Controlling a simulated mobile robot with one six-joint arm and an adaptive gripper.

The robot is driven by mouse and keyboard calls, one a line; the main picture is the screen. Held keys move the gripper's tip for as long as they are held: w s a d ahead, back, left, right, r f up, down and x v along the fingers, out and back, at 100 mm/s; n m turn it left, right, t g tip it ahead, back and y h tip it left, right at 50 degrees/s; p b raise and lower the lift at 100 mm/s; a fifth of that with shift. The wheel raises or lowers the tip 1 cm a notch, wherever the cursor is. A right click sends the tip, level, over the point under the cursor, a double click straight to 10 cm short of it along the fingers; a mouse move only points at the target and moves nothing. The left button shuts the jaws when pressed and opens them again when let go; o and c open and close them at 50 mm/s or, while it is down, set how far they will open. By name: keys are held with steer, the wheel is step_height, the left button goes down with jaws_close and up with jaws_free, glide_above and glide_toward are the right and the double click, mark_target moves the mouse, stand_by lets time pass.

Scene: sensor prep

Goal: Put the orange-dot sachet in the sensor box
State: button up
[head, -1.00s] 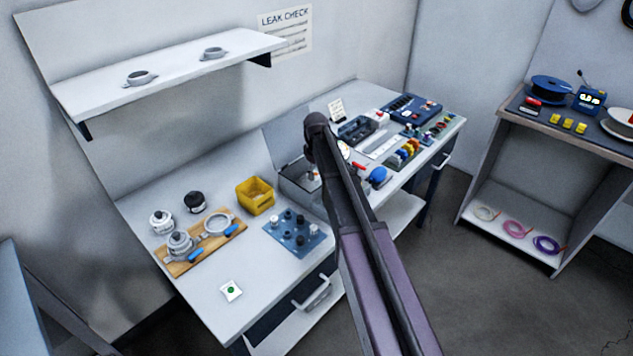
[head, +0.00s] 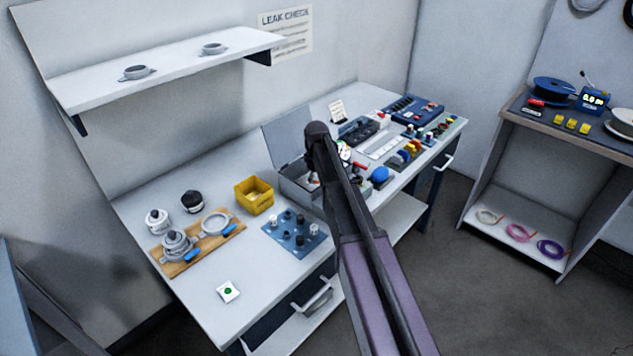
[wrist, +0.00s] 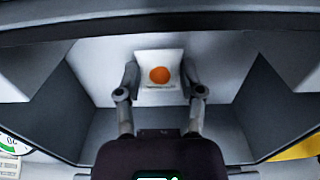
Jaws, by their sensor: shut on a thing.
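The orange-dot sachet (wrist: 159,88) is a small white square with an orange dot, between the two fingers of my gripper (wrist: 160,80) in the wrist view. My gripper is shut on it. Grey walls of the sensor box (wrist: 235,125) surround the sachet and fingertips in that view; I cannot tell whether the sachet touches the floor of the box. In the head view the grey sensor box (head: 292,190) stands on the bench with its lid (head: 285,138) raised. My arm hides its right part and most of my gripper.
A green-dot sachet (head: 228,292) lies at the bench's front left. A yellow bin (head: 254,196) and a blue plate with several knobs (head: 293,236) stand close to the box. A wooden board (head: 197,243) with metal clamps is farther left.

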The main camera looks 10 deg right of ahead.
mark_target(316, 182)
steer(key=shift+f, duration=0.15)
steer(key=o, duration=0.9)
step_height(316, 182, up, 12)
steer(key=p, duration=1.2)
stand_by(0.5)
steer(key=s+m, duration=0.2)
steer(key=s, duration=0.7)
steer(key=s+m, duration=0.2)
steer(key=s, duration=0.8)
steer(key=s+m, duration=0.3)
steer(key=s, duration=0.7)
steer(key=shift+a, duration=0.1)
steer(key=shift+w, duration=0.1)
